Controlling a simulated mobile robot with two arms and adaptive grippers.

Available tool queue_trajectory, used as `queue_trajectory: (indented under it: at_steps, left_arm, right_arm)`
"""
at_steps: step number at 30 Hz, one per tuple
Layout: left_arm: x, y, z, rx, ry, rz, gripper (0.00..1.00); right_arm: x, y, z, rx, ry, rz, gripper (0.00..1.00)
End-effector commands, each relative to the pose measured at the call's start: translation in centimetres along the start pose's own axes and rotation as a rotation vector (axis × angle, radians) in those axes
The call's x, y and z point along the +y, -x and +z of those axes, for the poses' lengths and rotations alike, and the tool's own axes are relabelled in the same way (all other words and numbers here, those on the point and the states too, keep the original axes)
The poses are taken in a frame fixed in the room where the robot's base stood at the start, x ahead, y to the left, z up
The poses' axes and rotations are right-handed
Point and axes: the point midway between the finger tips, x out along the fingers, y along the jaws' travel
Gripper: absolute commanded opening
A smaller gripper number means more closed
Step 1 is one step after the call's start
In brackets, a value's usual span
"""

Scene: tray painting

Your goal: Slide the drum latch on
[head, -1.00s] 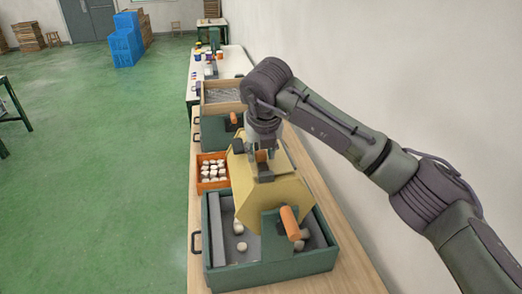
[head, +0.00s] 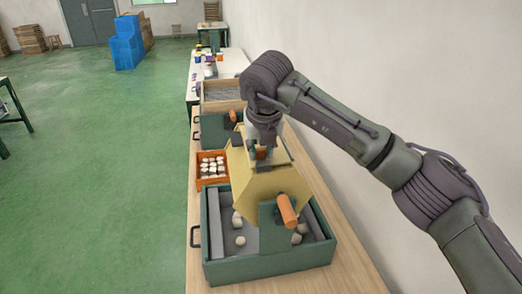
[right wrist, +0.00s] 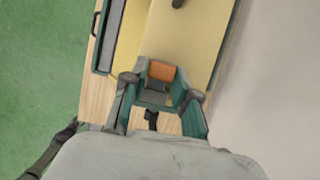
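The yellow drum (head: 262,183) stands in the near green tray (head: 305,262), with an orange crank handle (head: 286,210) at its near end. My right gripper (head: 265,156) is at the drum's top, with a dark fitting (head: 283,166) beside its fingers. I cannot tell whether that fitting is the latch. In the right wrist view my fingers (right wrist: 160,85) look spread, with an orange piece (right wrist: 160,70) and a grey block showing between them. The yellow drum surface (right wrist: 185,35) fills the top there. Contact is not clear. My left gripper is not in view.
White rounded pieces (head: 240,241) lie in the near tray. An orange box (head: 199,172) of white pieces stands behind it. Farther back are another green tray (head: 213,133) and a wooden box (head: 206,106). The wall is close on the right; the floor is open left.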

Motion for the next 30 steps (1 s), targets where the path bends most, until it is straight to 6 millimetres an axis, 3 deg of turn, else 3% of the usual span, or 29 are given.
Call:
queue_trajectory:
  at_steps: [1,5,10,16,30]
  left_arm:
    - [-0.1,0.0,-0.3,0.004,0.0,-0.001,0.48]
    - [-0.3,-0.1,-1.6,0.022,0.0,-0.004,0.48]
    - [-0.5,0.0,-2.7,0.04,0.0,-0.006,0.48]
    - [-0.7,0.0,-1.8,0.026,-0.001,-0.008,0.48]
    - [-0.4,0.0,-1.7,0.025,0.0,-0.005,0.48]
  right_arm:
    - [0.1,-0.2,-0.2,0.006,0.002,0.001,0.35]
    - [0.0,-0.2,-0.1,0.004,0.001,0.001,0.54]
    - [0.0,-0.2,-0.1,0.002,0.0,0.001,0.54]
    - [0.0,0.5,0.1,-0.002,0.0,0.001,0.54]
    - [0.0,9.5,0.0,-0.003,0.0,0.0,0.54]
